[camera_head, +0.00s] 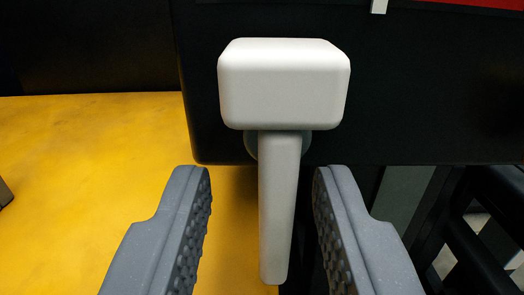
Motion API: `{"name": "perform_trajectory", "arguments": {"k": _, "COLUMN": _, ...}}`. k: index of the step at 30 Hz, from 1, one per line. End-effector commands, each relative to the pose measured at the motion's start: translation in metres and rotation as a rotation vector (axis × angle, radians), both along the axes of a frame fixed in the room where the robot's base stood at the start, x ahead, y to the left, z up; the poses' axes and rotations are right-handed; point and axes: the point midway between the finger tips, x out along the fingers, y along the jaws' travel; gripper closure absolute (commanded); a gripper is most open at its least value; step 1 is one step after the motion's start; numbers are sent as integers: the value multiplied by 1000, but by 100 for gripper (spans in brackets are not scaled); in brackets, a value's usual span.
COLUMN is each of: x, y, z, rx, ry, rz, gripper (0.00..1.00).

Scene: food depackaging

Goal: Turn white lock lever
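The white lock lever (279,205) hangs down from a blocky white head (284,84) on the front of a black panel. The lever's arm points almost straight down, and its lower end is near the bottom of the view. My gripper (262,185) is open, with one grey ridged finger on each side of the lever. There is a gap between the lever and each finger, and neither appears to touch it. A round pale pivot part shows partly behind the lever, just under the head.
The black panel (430,100) fills the upper right, with its lower edge just above my fingertips. A yellow surface (90,160) lies at the left. Dark frame bars (475,250) stand at the lower right. A small white piece (379,6) and a red strip show at the top right.

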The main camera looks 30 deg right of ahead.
Motion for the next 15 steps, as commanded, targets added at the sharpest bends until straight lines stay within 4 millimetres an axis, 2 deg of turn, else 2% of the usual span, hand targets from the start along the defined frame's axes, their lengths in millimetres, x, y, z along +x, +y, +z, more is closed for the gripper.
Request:
{"name": "perform_trajectory", "arguments": {"k": 10, "x": -2, "y": -13, "z": 0, "rx": 1, "ry": -1, "rz": -17, "gripper": 67}}
{"name": "perform_trajectory", "arguments": {"k": 11, "x": -2, "y": -14, "z": 0, "rx": 1, "ry": -1, "rz": -18, "gripper": 70}}
{"name": "perform_trajectory", "arguments": {"k": 14, "x": -2, "y": -16, "z": 0, "rx": 1, "ry": -1, "rz": -20, "gripper": 98}}
{"name": "perform_trajectory", "arguments": {"k": 15, "x": -2, "y": -16, "z": 0, "rx": 1, "ry": -1, "rz": -21, "gripper": 100}}
